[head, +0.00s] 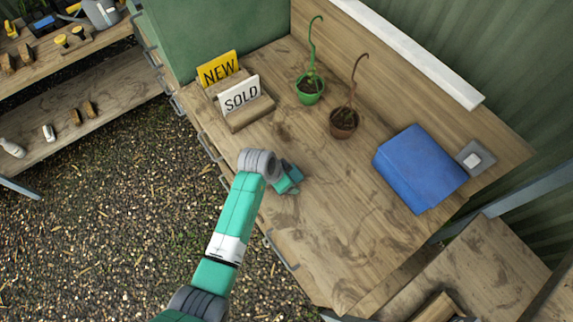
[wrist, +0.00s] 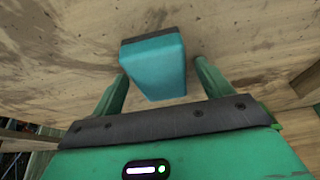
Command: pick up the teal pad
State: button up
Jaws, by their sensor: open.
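The teal pad (wrist: 152,70) shows in the wrist view as a small block with a bright teal face and a darker top edge. It is between the two fingers of my gripper (wrist: 161,72), with a gap on each side. My gripper is open and holds nothing. In the head view my gripper (head: 287,179) is low over the near left part of the wooden bench (head: 330,215). There the pad cannot be told apart from the gripper.
Yellow NEW and white SOLD signs (head: 240,95) stand at the bench's left. A green pot (head: 309,92) and a brown pot (head: 344,123) with curled stems stand behind my gripper. The bench front is clear.

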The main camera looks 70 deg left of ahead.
jog(key=c, duration=1.1)
jog(key=shift+r, duration=0.45)
jog(key=v, duration=0.3)
jog(key=shift+w+r, duration=0.2)
jog(key=shift+w, duration=0.1)
jog(key=s+d, duration=0.3)
jog(key=s, duration=0.1)
jog(key=s+d+r, duration=0.1)
jog(key=s+d, duration=0.2)
jog(key=s+d+p, duration=0.1)
jog(key=s+d, duration=0.3)
jog(key=shift+s+r, duration=0.2)
jog(key=shift+s, duration=0.15)
